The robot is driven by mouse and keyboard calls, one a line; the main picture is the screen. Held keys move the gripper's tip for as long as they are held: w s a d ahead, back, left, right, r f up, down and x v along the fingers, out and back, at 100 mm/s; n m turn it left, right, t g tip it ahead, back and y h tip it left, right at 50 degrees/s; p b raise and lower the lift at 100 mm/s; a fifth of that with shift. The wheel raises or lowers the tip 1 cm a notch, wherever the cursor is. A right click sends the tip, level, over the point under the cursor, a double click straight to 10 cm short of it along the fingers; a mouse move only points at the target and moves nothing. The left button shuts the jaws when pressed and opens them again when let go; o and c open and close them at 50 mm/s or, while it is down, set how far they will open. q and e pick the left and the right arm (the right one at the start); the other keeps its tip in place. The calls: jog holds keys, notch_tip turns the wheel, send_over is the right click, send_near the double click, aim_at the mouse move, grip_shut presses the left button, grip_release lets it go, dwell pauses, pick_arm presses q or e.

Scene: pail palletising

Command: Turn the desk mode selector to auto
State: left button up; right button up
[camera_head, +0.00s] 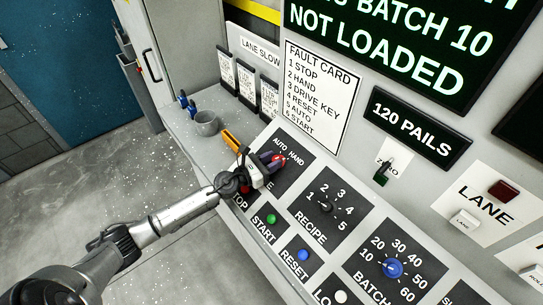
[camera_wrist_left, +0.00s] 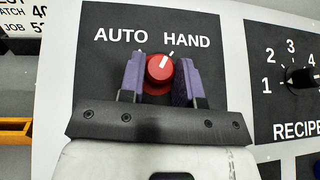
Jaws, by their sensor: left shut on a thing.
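The mode selector is a red knob (camera_wrist_left: 158,74) on a dark plate (camera_wrist_left: 100,65) marked AUTO at the left and HAND at the right. Its white pointer mark slants up and right, towards HAND. In the head view the knob (camera_head: 280,160) shows partly behind my gripper. My left gripper (camera_head: 268,165) reaches it from the lower left. In the left wrist view the purple fingers of my left gripper (camera_wrist_left: 163,80) stand on either side of the knob, shut on it. My right gripper is not in view.
The recipe dial (camera_head: 326,208), green start button (camera_head: 271,219), blue reset button (camera_head: 303,255) and blue batch dial (camera_head: 393,267) lie close by on the sloping desk. A grey cup (camera_head: 206,124) and an orange object (camera_head: 231,141) lie beyond. A fault card (camera_head: 318,95) hangs above.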

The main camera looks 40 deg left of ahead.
pick_arm(q)
jog(key=n+y+p, duration=0.2)
jog(key=n+y, duration=0.1)
jog(key=n+y+p, duration=0.3)
jog(key=d+n+y+p, duration=0.1)
jog(key=n+y+p, duration=0.1)
jog(key=p, duration=0.1)
jog(key=shift+r+n+y, duration=0.3)
jog(key=shift+n+y, duration=0.1)
jog(key=n+g+y+p, duration=0.1)
jog(key=n+y, duration=0.1)
jog(key=n+g+y+p, duration=0.2)
jog(key=n, duration=0.1)
jog(key=shift+w+d+n+g, duration=0.1)
jog(key=shift+d+n+g, duration=0.1)
jog(key=shift+n+g, duration=0.1)
jog(key=shift+n+g+y+p, duration=0.45)
jog(key=shift+n+g+y, duration=0.15)
jog(key=shift+n+y, duration=0.2)
jog(key=shift+f, duration=0.1)
jog(key=o, duration=0.9)
jog(key=shift+o, duration=0.2)
jog(key=shift+s+d, duration=0.35)
jog(key=v, duration=1.2)
jog(key=shift+s+d+r, duration=0.2)
jog(key=shift+d, duration=0.1)
